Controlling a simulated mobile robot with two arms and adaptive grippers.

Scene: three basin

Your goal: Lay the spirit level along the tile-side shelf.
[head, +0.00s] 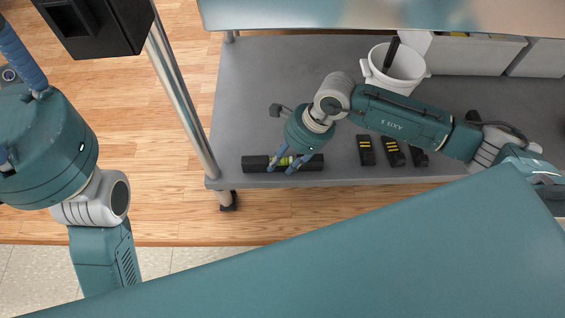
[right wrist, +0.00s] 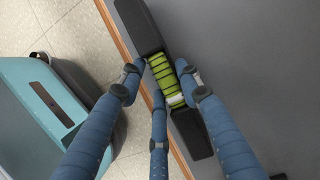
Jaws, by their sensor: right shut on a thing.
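The spirit level (head: 255,164) is a dark bar with a bright yellow-green middle. In the head view it lies over the near left edge of the grey shelf (head: 260,95), roughly parallel to that edge. My right gripper (head: 282,163) is shut on its middle. In the right wrist view the blue fingers close around the green part of the level (right wrist: 138,25), and both dark ends stick out. I cannot tell whether the level touches the shelf. My left gripper (head: 20,55) shows only in part at the left edge, and its jaws are unclear.
Several black blocks with yellow marks (head: 392,152) stand right of the level. A white bucket (head: 405,64) with a dark handle stands behind, beside a pale bin (head: 475,58). A metal post (head: 183,90) rises at the shelf's left end. The shelf's left part is clear.

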